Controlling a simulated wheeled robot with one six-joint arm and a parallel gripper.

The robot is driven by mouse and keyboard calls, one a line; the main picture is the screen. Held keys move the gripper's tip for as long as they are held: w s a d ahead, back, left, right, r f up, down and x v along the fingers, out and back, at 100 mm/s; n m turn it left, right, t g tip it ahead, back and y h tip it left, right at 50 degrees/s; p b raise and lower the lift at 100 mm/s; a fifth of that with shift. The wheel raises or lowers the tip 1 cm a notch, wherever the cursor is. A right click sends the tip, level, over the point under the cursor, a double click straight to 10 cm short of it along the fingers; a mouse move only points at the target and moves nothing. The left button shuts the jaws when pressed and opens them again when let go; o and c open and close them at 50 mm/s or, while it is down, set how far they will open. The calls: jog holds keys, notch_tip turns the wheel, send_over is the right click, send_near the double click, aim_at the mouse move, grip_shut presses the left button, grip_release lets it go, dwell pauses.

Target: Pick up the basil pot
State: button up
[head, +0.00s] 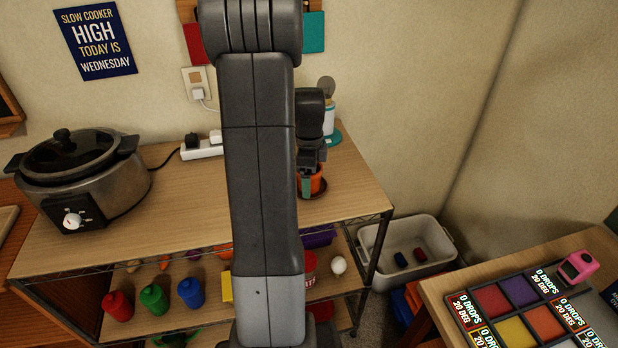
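A small orange pot (316,184) stands on a dark saucer (318,194) near the right end of the wooden shelf top. It is partly hidden by my arm and gripper, and I cannot make out any leaves, so I cannot confirm that it is the basil pot. My gripper (307,180) points down at the pot. One finger with a teal face shows against the pot's left side. The other finger is not clear, and I cannot tell whether the gripper grips the pot.
A slow cooker (72,167) stands at the left of the shelf top (180,212). A white power strip (203,148) lies at the back. A white container (328,118) stands behind the pot on a teal mat. A grey bin (408,236) is on the floor at right.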

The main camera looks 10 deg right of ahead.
jog(key=c, duration=1.3)
